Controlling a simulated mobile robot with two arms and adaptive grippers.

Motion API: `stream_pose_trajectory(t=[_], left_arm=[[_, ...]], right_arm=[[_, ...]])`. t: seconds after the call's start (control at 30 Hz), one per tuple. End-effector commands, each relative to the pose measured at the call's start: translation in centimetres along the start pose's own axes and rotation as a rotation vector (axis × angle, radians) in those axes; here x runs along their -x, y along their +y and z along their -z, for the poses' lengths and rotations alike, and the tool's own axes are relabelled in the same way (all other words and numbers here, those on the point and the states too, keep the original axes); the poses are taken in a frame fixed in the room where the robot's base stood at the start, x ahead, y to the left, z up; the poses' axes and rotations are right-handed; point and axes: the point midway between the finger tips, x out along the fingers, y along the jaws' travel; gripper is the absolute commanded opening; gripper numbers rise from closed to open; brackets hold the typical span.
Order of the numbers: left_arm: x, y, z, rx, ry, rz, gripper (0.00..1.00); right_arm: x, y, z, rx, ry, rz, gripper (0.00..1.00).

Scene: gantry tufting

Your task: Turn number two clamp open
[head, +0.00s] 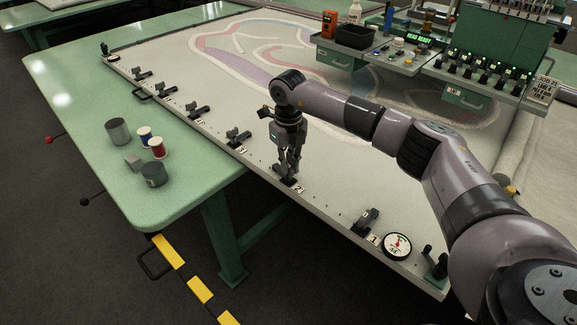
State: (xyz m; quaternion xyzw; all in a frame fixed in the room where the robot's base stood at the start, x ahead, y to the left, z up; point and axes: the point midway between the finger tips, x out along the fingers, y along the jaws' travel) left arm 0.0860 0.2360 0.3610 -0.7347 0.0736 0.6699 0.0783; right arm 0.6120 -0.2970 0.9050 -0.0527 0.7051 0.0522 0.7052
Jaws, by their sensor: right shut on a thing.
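The number two clamp (285,181) is a small black clamp on the pale front rail of the frame, beside the label "2". My right gripper (288,172) points down at it and is shut on it. The fingers cover much of the clamp, so its exact lever position is hard to tell. My left gripper is not in the head view.
Clamp one (366,219) and a round dial gauge (397,246) sit to the right on the rail, clamp three (238,137) to the left. The green table (110,180) holds cans and thread spools. A control console (385,55) stands behind my right arm.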

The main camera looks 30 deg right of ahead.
Motion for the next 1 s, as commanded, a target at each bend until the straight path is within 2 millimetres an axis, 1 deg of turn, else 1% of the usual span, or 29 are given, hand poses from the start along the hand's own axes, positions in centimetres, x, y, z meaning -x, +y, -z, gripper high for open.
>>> stream_pose_trajectory(t=[0.2,0.4,0.93,0.97,1.0], left_arm=[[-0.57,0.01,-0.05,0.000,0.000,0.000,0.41],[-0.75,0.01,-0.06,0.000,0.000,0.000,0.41],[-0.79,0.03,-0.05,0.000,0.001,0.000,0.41],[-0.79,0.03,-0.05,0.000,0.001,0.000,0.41],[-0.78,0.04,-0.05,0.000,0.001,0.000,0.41]], right_arm=[[0.00,-0.04,-0.10,0.118,-0.004,0.001,0.00],[0.03,-0.03,-0.09,0.179,-0.004,0.000,0.00],[0.08,0.01,-0.09,0.205,-0.004,0.000,0.00],[0.08,0.01,-0.09,0.205,-0.004,0.000,0.11],[0.08,0.01,-0.09,0.204,-0.004,0.000,0.14]])
